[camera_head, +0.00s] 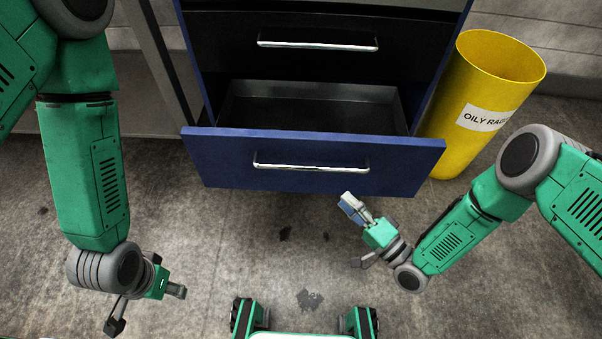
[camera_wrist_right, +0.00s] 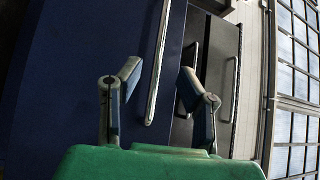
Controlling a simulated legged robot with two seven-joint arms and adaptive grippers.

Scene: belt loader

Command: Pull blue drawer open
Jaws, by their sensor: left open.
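The blue drawer (camera_head: 224,154) is the lower drawer in the head view and stands pulled out, its empty dark tray showing behind the front. Its silver bar handle (camera_head: 311,167) runs across the blue front. My right gripper (camera_head: 352,209) is in front of and below the handle's right end, apart from it. In the right wrist view its two fingers (camera_wrist_right: 160,82) are spread with nothing held, and the handle (camera_wrist_right: 157,65) shows beyond, between them. My left gripper (camera_head: 177,291) is open and empty at the lower left, away from the drawer.
A shut black drawer (camera_head: 320,62) with a silver handle is above the blue one. A yellow bin (camera_head: 452,128) labelled as oily rags stands close to the drawer's right side. The concrete floor (camera_head: 260,235) in front is free, with dark stains.

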